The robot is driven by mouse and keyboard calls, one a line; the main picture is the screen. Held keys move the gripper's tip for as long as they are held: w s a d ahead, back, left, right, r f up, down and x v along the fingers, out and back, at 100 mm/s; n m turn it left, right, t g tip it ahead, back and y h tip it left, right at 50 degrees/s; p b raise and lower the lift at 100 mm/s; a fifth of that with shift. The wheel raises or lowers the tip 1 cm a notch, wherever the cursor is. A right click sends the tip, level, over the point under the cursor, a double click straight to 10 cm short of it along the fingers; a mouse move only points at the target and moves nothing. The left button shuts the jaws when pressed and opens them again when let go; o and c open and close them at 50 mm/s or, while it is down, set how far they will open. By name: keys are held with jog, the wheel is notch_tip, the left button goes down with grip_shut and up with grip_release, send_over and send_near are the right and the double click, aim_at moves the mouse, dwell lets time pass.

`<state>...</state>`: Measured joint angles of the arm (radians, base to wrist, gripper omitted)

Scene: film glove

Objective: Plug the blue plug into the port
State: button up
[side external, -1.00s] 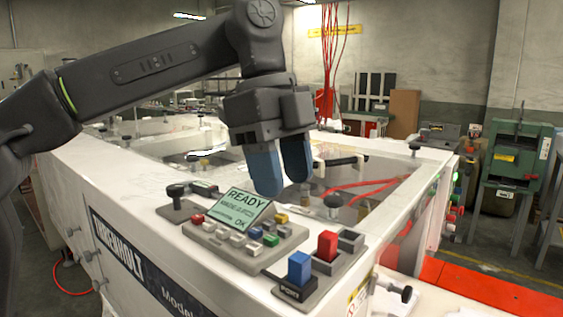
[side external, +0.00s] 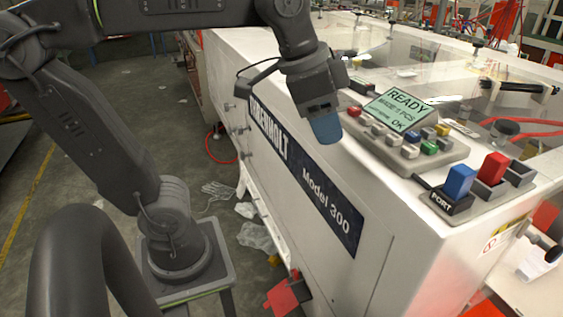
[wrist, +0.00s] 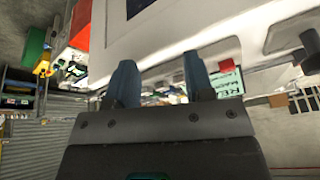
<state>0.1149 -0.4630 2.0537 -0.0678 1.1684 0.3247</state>
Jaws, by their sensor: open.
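The blue plug (side external: 459,181) stands upright on the dark block labelled PORT (side external: 440,204), at the right of the white machine's top in the side view. I cannot tell how deep it sits. My gripper (side external: 326,128) has blue fingertips and is to the left of the plug, well apart from it, by the machine's long upper edge. The wrist view shows its two fingers (wrist: 160,85) spread with nothing between them. The plug and the port do not show clearly in the wrist view.
A red block (side external: 493,169) stands in a grey holder just right of the blue plug. A button panel (side external: 400,145) with a READY screen (side external: 401,108) lies between my gripper and the port. Clear covers and a black handle (side external: 527,88) are behind.

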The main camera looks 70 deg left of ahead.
jog(key=s+a+f+n+t+y, duration=0.1)
jog(key=s+a+f+n, duration=0.3)
jog(key=f, duration=0.5)
jog(key=shift+s+f+n, duration=0.15)
jog(key=shift+s+n, duration=0.25)
jog(key=shift+s, duration=0.35)
dwell(1.0)
